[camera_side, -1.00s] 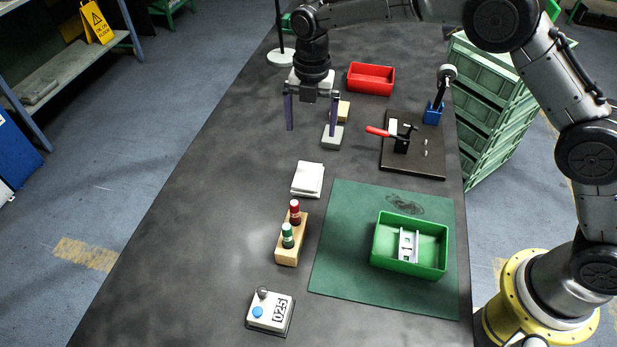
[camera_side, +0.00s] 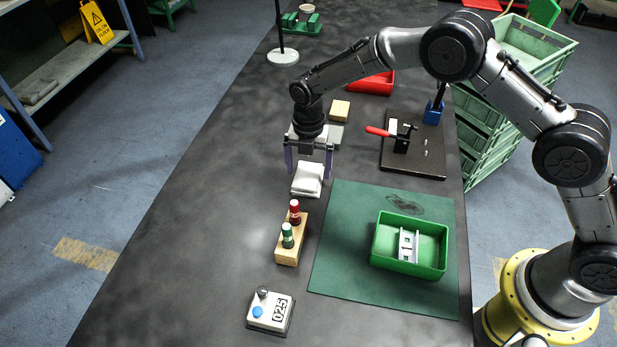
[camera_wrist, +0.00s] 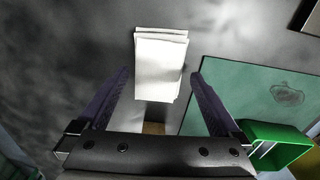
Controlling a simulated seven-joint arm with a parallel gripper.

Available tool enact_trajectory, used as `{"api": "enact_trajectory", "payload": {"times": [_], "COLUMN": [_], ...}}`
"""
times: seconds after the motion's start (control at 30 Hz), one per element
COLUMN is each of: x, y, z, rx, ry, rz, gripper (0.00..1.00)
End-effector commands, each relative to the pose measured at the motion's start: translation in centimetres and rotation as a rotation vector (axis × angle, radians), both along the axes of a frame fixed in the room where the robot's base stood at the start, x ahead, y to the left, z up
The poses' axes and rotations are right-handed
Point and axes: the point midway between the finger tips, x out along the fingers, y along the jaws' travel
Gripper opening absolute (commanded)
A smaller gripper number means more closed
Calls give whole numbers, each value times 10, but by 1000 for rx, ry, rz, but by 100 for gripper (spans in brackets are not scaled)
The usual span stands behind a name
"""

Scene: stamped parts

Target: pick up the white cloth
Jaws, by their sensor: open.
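The white cloth (camera_side: 307,180) lies as a folded stack on the dark bench, just left of the green mat. My gripper (camera_side: 309,174) is over it in the side view, with its two purple fingers apart and nothing between them. In the wrist view the cloth (camera_wrist: 160,62) shows beyond the fingertips, roughly centred between them. My gripper (camera_wrist: 160,77) is open there too. How high the fingers are above the cloth is hard to tell.
A wooden block with red and green bottles (camera_side: 291,240) stands just in front of the cloth. A green bin (camera_side: 440,268) sits on the green mat (camera_side: 340,270). A toggle clamp on a black plate (camera_side: 425,160) is to the right. Bench left of the cloth is clear.

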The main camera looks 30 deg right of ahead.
Motion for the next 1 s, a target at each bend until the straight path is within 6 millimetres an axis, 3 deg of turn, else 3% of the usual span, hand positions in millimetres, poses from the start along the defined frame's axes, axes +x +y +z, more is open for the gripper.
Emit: {"api": "enact_trajectory", "payload": {"times": [0.13, 0.4, 0.77, 1.0], "x": [0, 0, 0, 1], "y": [0, 0, 0, 0], "z": [-14, -16, -15, -15], "rx": [0, 0, 0, 1], "ry": [0, -1, -1, -2], "rz": [0, 0, 0, 0], "gripper": [100, 98, 33, 30]}}
